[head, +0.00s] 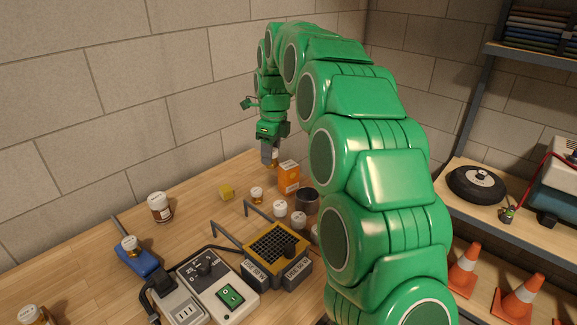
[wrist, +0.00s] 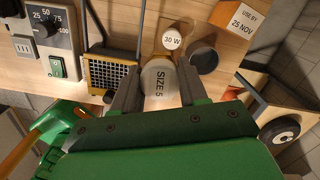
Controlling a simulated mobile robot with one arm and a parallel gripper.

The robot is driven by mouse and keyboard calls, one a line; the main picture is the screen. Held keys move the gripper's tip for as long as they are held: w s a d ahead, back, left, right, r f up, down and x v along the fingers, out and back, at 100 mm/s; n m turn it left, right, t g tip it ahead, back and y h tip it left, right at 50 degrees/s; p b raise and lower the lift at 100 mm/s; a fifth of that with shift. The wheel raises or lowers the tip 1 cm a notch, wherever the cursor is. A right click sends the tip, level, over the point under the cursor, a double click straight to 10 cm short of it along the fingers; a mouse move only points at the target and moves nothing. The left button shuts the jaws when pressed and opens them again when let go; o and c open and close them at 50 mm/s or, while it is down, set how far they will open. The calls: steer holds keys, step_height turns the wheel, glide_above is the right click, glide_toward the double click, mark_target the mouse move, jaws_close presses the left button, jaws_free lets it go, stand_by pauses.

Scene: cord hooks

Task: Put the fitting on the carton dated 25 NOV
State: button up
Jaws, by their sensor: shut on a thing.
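My gripper (head: 269,158) is above the far part of the table, beside the wall. In the wrist view my gripper (wrist: 159,88) is shut on a fitting (wrist: 158,76) with a round pale face marked SIZE 5. In the head view only a small brassy part of the fitting (head: 275,157) shows beside the fingers. The orange carton (head: 289,178) stands on the table just right of and below the gripper; its label is too small to read there. In the wrist view the carton (wrist: 238,24) shows at the upper right, its white label reading USE BY 25 NOV. The fitting is apart from it.
A dark cup (head: 307,201) stands close in front of the carton. Several white-topped pieces, one marked 30 W (wrist: 172,39), stand nearby.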

steer(key=w+d+r+m, duration=0.2)
steer(key=d+r+m, duration=0.1)
steer(key=d+m, duration=0.35)
glide_above(288, 164)
steer(key=shift+n+t, duration=0.25)
steer(key=shift+t, duration=0.05)
steer(key=shift+s+d+f, duration=0.1)
steer(key=shift+s+f, duration=0.05)
steer(key=shift+f, duration=1.4)
steer(key=shift+s+f, duration=0.15)
steer(key=shift+f, duration=1.35)
steer(key=shift+s+d+f, duration=0.1)
steer(key=shift+s+f, duration=0.05)
steer(key=shift+f, duration=1.4)
steer(key=shift+w+f, duration=0.1)
steer(key=shift+f, duration=0.1)
steer(key=shift+w+a+f, duration=0.1)
steer(key=shift+w+f, duration=0.1)
steer(key=shift+f, duration=1.55)
steer(key=shift+f, duration=0.2)
steer(key=o, duration=1.1)
